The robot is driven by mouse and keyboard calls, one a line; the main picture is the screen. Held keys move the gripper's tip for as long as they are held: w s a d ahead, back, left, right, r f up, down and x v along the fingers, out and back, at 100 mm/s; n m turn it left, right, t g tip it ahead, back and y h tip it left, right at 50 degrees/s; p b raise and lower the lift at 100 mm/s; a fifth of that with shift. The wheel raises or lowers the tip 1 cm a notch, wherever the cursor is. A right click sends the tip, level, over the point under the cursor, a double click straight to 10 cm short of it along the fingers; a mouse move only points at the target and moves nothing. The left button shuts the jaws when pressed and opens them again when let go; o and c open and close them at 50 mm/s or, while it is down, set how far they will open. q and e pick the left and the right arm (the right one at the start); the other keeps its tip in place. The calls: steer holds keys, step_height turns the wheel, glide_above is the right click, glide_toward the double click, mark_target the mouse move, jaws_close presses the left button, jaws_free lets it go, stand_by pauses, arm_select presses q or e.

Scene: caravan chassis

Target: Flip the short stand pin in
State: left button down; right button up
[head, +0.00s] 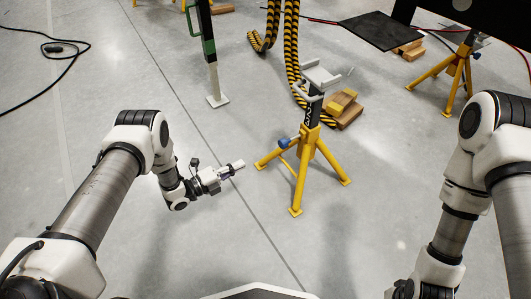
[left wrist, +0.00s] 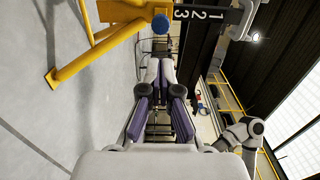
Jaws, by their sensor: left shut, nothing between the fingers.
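A yellow tripod stand (head: 308,158) with a black post and a grey cradle on top stands upright at the middle of the head view. A blue-ended pin (head: 283,142) sticks out on its left side, just above the legs. In the left wrist view the blue end (left wrist: 160,23) shows round near the top, beside the stand's yellow leg (left wrist: 95,55). Its exact turn is hard to tell. My left gripper (head: 238,165) is shut and empty, left of the stand and apart from the pin; its fingers (left wrist: 160,72) are together. My right gripper is outside the frames.
A wooden block with a yellow block on it (head: 341,103) lies behind the stand. Striped hoses (head: 291,50) hang behind it. The floor left of the stand is clear.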

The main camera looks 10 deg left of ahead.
mark_target(280, 145)
arm_select(q)
steer(key=b+x, duration=0.2)
steer(key=x, duration=0.2)
steer(key=b+x, duration=0.2)
steer(key=x, duration=0.3)
steer(key=b+x, duration=0.3)
steer(key=x, duration=0.1)
steer(key=shift+w+d+f, duration=0.1)
steer(key=shift+d+f, duration=0.05)
steer(key=shift+f, duration=0.1)
steer(key=shift+w+d+r, duration=0.15)
steer(key=shift+r, duration=0.05)
steer(key=shift+w+d, duration=0.2)
steer(key=x, duration=0.2)
steer(key=b+x, duration=0.1)
steer(key=x, duration=0.1)
steer(key=shift+w+d+f, duration=0.1)
steer(key=shift+d+f, duration=0.05)
steer(key=shift+f, duration=0.1)
steer(key=shift+w+r, duration=0.1)
steer(key=shift+r, duration=0.1)
